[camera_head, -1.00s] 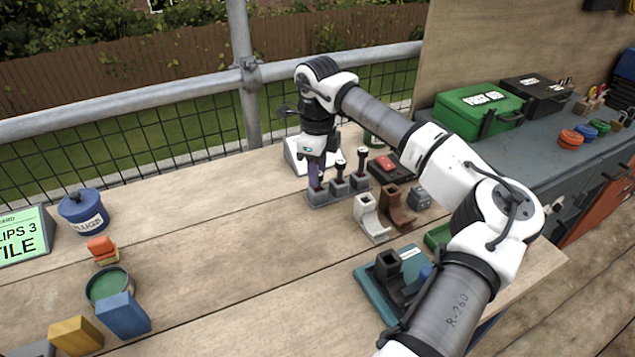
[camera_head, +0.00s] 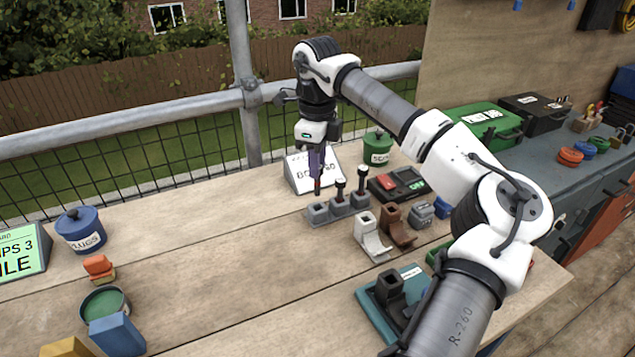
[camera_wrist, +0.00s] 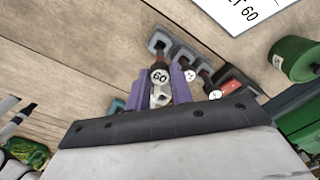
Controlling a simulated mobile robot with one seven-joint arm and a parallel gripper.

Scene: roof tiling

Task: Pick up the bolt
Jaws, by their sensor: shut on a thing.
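My gripper (camera_head: 317,168) has purple fingers and is shut on a bolt (camera_head: 317,187). The bolt's dark red end points down, just above the grey three-socket holder (camera_head: 337,207). The holder's left socket (camera_head: 317,211) shows empty.
A white sign (camera_head: 298,172) stands behind the gripper. White (camera_head: 372,240) and brown (camera_head: 398,227) brackets stand in front.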

